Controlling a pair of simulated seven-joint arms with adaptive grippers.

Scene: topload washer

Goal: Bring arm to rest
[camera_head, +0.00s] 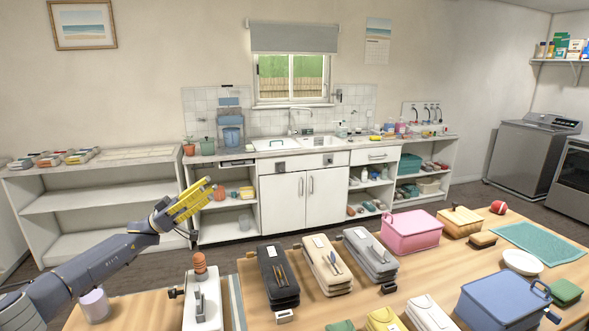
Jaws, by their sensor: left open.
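My left arm (95,263) reaches in from the lower left. Its yellow-fingered gripper (207,191) is open, with nothing seen between the fingers. It is raised in front of the low white shelf and the counter, above the left end of the wooden tables, and appears apart from everything. My right gripper is not in view. The grey topload washer (524,155) stands at the far right with its lid down.
The wooden table (400,292) holds dark and pale cases, a pink box (411,232), a blue box (497,302), a teal mat (540,243) and a white plate (522,262). A smaller table at left holds a cup (95,306). Dark floor lies between tables and cabinets.

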